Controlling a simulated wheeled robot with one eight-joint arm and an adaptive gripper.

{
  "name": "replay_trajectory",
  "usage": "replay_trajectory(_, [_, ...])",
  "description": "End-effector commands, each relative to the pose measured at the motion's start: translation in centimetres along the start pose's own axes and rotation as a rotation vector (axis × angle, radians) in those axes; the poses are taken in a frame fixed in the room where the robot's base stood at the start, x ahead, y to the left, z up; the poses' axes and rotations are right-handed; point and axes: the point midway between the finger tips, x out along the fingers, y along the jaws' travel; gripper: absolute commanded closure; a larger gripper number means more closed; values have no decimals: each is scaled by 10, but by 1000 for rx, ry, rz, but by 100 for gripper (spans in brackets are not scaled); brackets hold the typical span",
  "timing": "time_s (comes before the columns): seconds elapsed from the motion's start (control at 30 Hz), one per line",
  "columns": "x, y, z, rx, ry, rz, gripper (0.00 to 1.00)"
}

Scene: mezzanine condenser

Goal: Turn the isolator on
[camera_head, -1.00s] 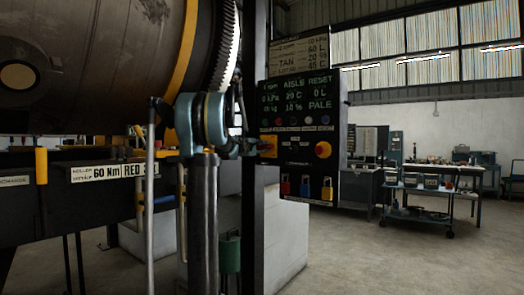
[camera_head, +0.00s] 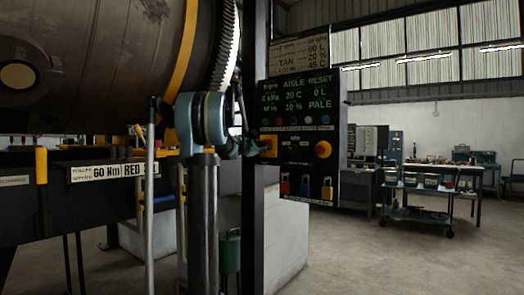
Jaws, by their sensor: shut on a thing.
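The control panel (camera_head: 300,170) is a dark upright board with a lit display. At its left side is the isolator (camera_head: 268,146), a yellow piece with a dark or reddish middle, partly hidden by my gripper. My gripper (camera_head: 256,147) reaches it from the left and is shut on it. My blue-grey arm covers the area left of the panel. The exact angle of the isolator's handle is too small to tell.
A red button on yellow (camera_head: 323,149) sits right of the isolator. Several coloured padlocks (camera_head: 305,187) hang below. A large drum (camera_head: 90,65) fills the upper left. A trolley (camera_head: 418,212) stands at right, with open floor before it.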

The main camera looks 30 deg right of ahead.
Motion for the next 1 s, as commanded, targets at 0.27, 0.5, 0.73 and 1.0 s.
replay_trajectory(0.27, [-2,-1,-3,-25,5,1,100])
replay_trajectory(0.5, [-2,-1,-3,-26,5,1,100])
replay_trajectory(0.73, [-1,-1,-2,-26,3,0,60])
replay_trajectory(1.0, [-2,-1,0,-27,1,0,60])
